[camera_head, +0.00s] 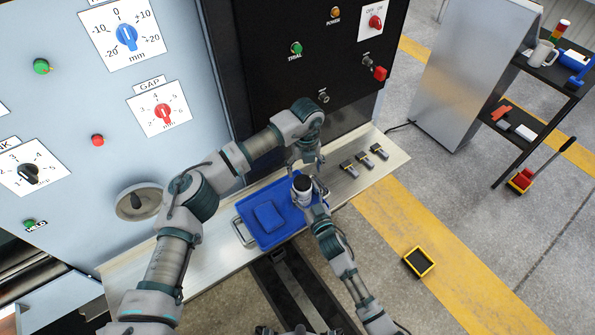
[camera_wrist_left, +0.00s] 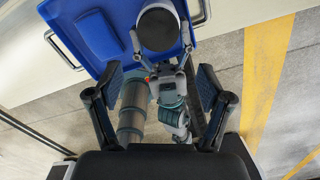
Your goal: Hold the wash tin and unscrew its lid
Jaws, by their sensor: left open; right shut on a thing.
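The wash tin (camera_head: 302,194) is a pale cylinder. Its dark round lid (camera_head: 301,182) is on top, and the lid also shows in the left wrist view (camera_wrist_left: 159,29). The tin stands upright over the right part of the blue tray (camera_head: 252,226). My right gripper (camera_head: 316,200) is shut on the tin from its lower right side. My left gripper (camera_head: 305,162) is above and behind the tin, apart from the lid. The tin's underside is hidden.
The tray sits on a metal ledge (camera_head: 205,257) before the machine panels. Several small dark-and-brass parts (camera_head: 364,158) lie on the ledge to the right. A black-and-yellow box (camera_head: 418,262) is on the floor.

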